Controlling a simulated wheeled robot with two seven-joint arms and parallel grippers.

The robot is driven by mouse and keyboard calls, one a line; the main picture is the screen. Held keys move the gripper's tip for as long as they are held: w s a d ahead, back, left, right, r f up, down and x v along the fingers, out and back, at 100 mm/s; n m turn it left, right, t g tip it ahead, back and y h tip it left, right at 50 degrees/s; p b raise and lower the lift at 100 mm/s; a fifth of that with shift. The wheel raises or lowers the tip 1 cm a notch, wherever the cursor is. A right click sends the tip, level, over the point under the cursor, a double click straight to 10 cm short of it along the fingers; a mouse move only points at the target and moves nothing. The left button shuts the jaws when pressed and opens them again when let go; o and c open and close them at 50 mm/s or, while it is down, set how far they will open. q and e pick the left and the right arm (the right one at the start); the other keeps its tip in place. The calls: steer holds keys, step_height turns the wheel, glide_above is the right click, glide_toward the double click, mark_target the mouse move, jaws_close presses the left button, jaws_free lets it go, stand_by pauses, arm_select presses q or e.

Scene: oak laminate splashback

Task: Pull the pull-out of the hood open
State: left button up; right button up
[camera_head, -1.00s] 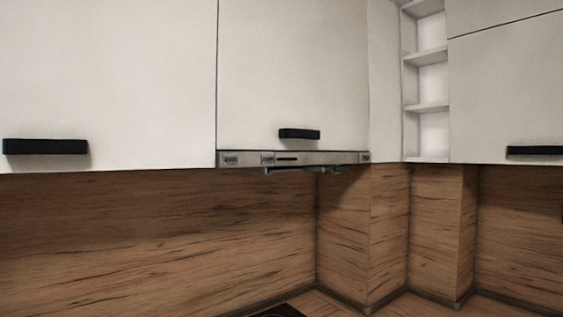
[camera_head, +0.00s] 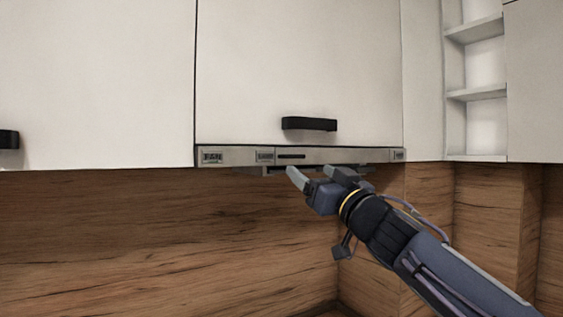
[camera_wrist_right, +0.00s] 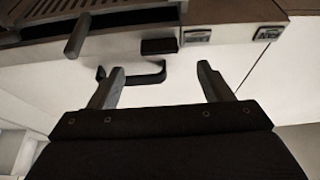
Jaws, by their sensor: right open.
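The hood's pull-out (camera_head: 345,156) is a thin metallic strip along the bottom of the middle white cabinet, with small panels on its front. It looks about flush with the cabinet front. It also shows near the top of the right wrist view (camera_wrist_right: 230,34), beside the hood's grilled underside (camera_wrist_right: 40,30). My right gripper (camera_head: 313,174) is open and empty, just below the strip in the head view, covering part of the hood's underside. Its two spread fingers also show in the wrist view (camera_wrist_right: 160,70). I cannot tell whether it touches the hood. My left gripper is not in view.
A black cabinet handle (camera_head: 310,124) sits just above the strip and also shows near the fingers in the wrist view (camera_wrist_right: 148,78). Open shelves (camera_head: 475,94) stand to the right. The wooden splashback (camera_head: 150,235) lies below, with clear room at left.

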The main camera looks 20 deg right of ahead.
mark_target(295, 157)
steer(key=p+x, duration=0.1)
steer(key=x, duration=0.5)
steer(key=shift+w+r+p, duration=0.15)
steer(key=shift+w+p, duration=0.2)
steer(key=shift+p, duration=0.05)
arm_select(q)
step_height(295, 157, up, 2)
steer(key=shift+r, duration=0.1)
